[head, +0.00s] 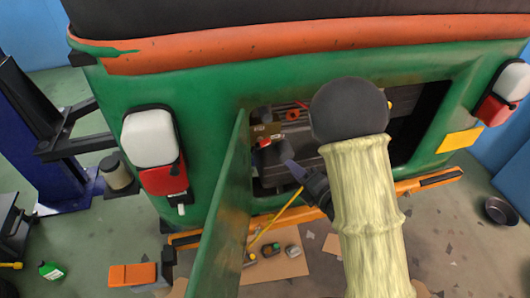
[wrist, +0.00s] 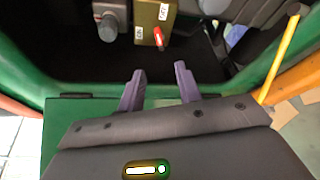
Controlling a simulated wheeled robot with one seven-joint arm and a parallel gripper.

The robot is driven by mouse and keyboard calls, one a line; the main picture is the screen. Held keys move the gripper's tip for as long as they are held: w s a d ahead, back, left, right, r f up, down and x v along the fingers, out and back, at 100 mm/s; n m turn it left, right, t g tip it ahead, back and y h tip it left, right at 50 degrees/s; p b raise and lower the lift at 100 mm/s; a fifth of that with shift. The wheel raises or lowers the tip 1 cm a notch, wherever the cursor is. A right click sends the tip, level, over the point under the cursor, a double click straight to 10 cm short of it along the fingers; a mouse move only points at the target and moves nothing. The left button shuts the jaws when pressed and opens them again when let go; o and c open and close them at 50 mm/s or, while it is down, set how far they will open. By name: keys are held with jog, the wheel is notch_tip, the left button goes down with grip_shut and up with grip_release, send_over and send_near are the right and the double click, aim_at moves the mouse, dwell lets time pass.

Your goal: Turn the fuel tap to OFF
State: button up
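The fuel tap's red lever (wrist: 158,38) sits on a brass plate (wrist: 146,15) inside the open rear bay, at the top of the wrist view. Two small pale labels are on the plate; their lettering is too small to read surely. In the head view the brass plate (head: 262,133) and red lever (head: 264,143) show left of my arm. My gripper (wrist: 159,80) has two purple fingers spread apart and empty, short of the lever and not touching it. It also shows in the head view (head: 294,170), partly hidden by my arm.
A green door panel (head: 225,205) stands open left of my gripper. A dark grey knob (wrist: 108,28) is left of the plate. A yellow rod (wrist: 280,58) slants at the right. The green bay frame (wrist: 55,75) surrounds the opening, with engine parts inside.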

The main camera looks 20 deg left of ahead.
aim_at(264, 146)
jog(key=shift+f+b, duration=0.15)
jog(key=shift+b, duration=0.15)
jog(key=p+x, duration=0.2)
jog(key=x, duration=0.2)
jog(key=p+x, duration=0.1)
jog(key=x, duration=0.3)
jog(key=p+x, duration=0.2)
jog(key=x, duration=0.3)
jog(key=shift+w+a+r+p, duration=0.1)
jog(key=shift+w+r+p, duration=0.05)
jog(key=shift+r+p, duration=0.15)
jog(key=shift+w+a+f, duration=0.2)
jog(key=shift+w+a, duration=0.2)
jog(key=shift+a, duration=0.1)
grip_shut()
jog(key=shift+f, duration=0.1)
